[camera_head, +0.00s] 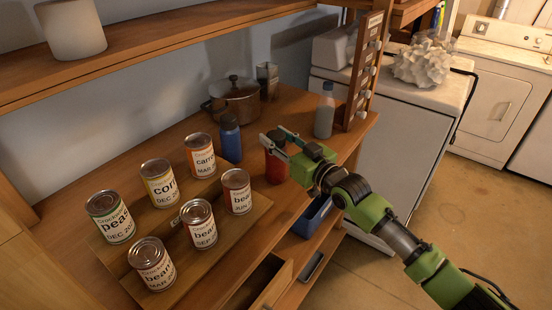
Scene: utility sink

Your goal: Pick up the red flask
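The red flask (276,168) has a dark cap and stands upright on the wooden counter, near its front edge. My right gripper (274,135) reaches in from the right at the height of the flask's top. Its two pale fingers are spread apart, one on the near side of the cap and one on the far side. Part of the flask's upper body is hidden behind the near finger. I cannot tell whether a finger touches it. My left gripper is out of view.
A blue flask (230,140) stands close behind on the left, and a pale bottle (324,112) on the right. Several cans sit on a wooden board (262,205). A pot (236,100) and a glass (267,78) stand at the back. A shelf (150,52) overhangs the counter.

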